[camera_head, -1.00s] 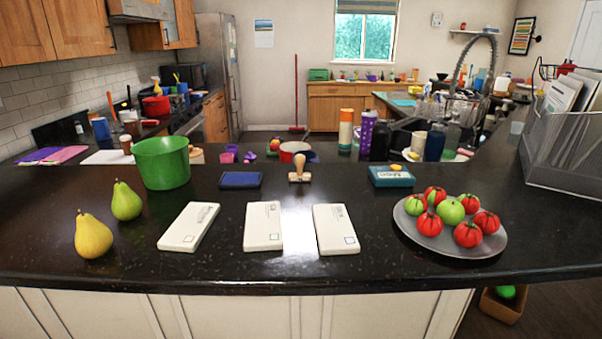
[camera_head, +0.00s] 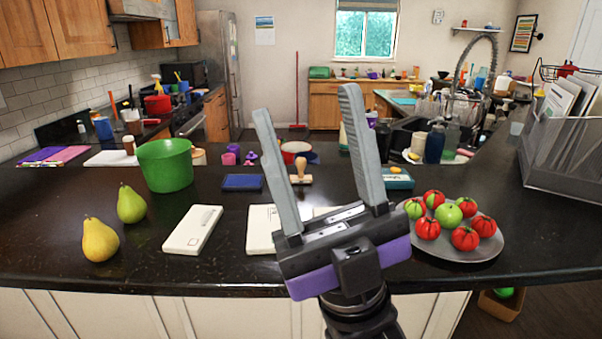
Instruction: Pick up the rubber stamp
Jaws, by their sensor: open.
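The rubber stamp (camera_head: 301,168) has a light wooden handle and stands upright on the black counter, near its back edge. It shows between the two fingers of my gripper (camera_head: 307,100) in the head view. My gripper is open and empty, with its grey fingers pointing up in the picture. It is on the near side of the stamp and apart from it. A dark blue ink pad (camera_head: 242,182) lies to the left of the stamp. My gripper hides much of the middle and right white envelopes.
White envelopes lie in front, the left one (camera_head: 193,230) fully visible. A green pot (camera_head: 165,165) and two pears (camera_head: 100,240) are at left. A plate (camera_head: 490,245) of tomatoes and a teal box (camera_head: 397,179), partly hidden, are at right. A file holder (camera_head: 565,165) stands far right.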

